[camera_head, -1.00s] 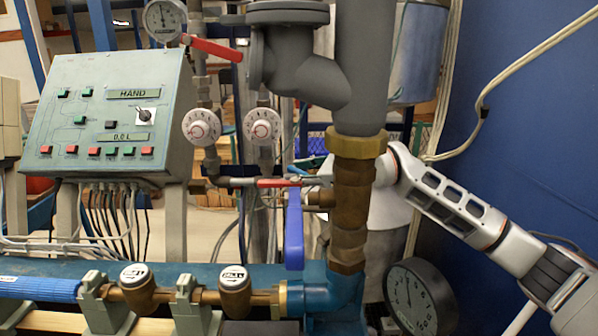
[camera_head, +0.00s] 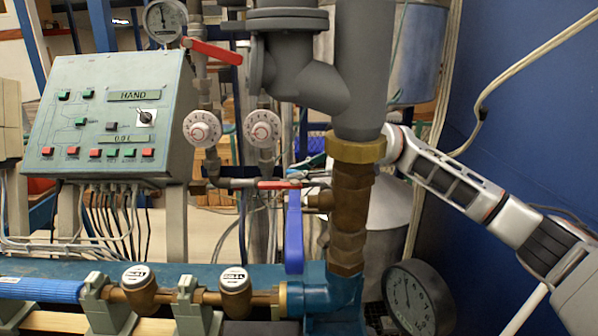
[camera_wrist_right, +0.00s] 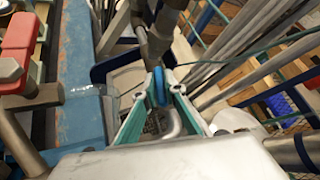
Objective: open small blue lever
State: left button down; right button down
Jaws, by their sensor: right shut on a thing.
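The small blue lever (camera_wrist_right: 158,86) shows in the right wrist view, upright between the teal fingers of my right gripper (camera_wrist_right: 160,84). The fingers are shut on it. In the head view my right arm reaches in from the right, behind the brass and grey pipe, and the tip of the right gripper (camera_head: 311,163) shows as a small teal shape left of the pipe. The pipe hides most of this gripper, and I cannot make out the small lever clearly there. My left gripper is not in view.
A red-handled valve (camera_head: 280,184) sits just left of the gripper. A black round gauge (camera_head: 417,298) stands below my right arm. A blue wall (camera_head: 535,110) bounds the right side.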

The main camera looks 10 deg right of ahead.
jog(key=shift+r+n+g, duration=0.1)
jog(key=shift+n+g, duration=0.9)
jog(key=shift+n, duration=0.1)
jog(key=c, duration=2.1)
grip_release()
jog(key=shift+d, duration=0.1)
jog(key=v, duration=1.1)
jog(key=shift+d+r, duration=0.2)
jog(key=shift+d, duration=0.15)
jog(key=shift+s+d, duration=0.1)
jog(key=shift+s, duration=0.05)
